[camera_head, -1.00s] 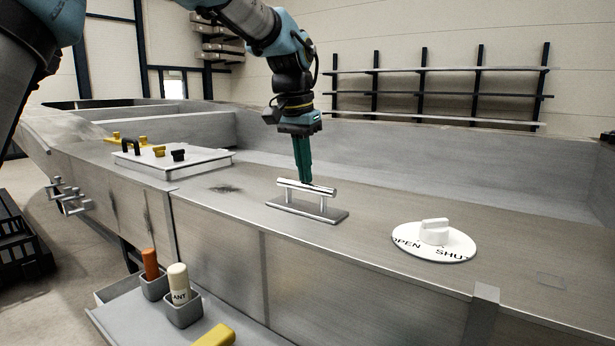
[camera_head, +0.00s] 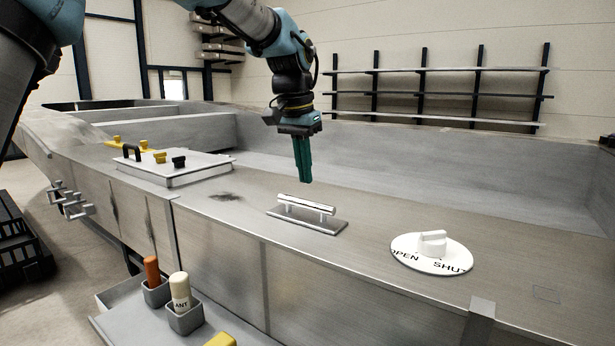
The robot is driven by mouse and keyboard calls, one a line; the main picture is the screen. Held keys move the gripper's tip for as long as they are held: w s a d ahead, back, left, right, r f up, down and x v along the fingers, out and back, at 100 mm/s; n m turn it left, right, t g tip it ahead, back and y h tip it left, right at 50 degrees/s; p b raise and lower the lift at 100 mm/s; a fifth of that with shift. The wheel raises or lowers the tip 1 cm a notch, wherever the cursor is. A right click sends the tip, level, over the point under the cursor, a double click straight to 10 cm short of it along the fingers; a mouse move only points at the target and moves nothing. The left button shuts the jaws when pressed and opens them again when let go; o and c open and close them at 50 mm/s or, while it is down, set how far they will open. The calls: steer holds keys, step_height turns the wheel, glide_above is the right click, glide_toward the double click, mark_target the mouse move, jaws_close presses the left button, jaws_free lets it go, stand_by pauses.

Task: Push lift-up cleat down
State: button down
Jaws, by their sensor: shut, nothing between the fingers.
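The lift-up cleat (camera_head: 306,204) is a shiny metal bar on short posts, set on a rectangular base plate (camera_head: 318,225) on the pontoon's metal deck. Its bar stands low above the plate, with only short lengths of post showing. My gripper (camera_head: 304,181), with green fingers, is shut and empty. It points down just above and behind the cleat's bar, and a small gap shows between the fingertips and the bar.
A white OPEN/SHUT dial (camera_head: 432,254) sits on the deck to the right. A pale hatch with latches (camera_head: 175,171) lies to the left. Cups with orange and cream handles (camera_head: 172,305) stand on a side shelf at front. Deck around the cleat is clear.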

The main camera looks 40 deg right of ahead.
step_height(320, 180, up, 6)
steer(key=p, duration=0.4)
steer(key=shift+f+p, duration=0.1)
steer(key=shift+p, duration=0.25)
steer(key=w+a+f+n, duration=0.2)
steer(key=w+a+f, duration=0.15)
steer(key=a, duration=0.45)
steer(key=w+a+f+n+y, duration=0.1)
steer(key=w+a+f+n, duration=0.3)
steer(key=a, duration=0.5)
steer(key=w+a+f+n, duration=0.1)
steer(key=w+a+f, duration=0.1)
steer(key=w+a, duration=0.45)
steer(key=s+a+f+n, duration=0.2)
steer(key=s+a+f, duration=0.1)
steer(key=a, duration=0.5)
steer(key=s+a+f+n, duration=0.2)
steer(key=s+a+f, duration=0.1)
steer(key=a, duration=0.6)
steer(key=s+a+f+n+t+y, duration=0.1)
steer(key=s+a+f+n, duration=0.1)
steer(key=a, duration=0.6)
steer(key=shift+s+a+f+n, duration=0.2)
steer(key=shift+s+f+n, duration=0.3)
steer(key=shift+s, duration=0.5)
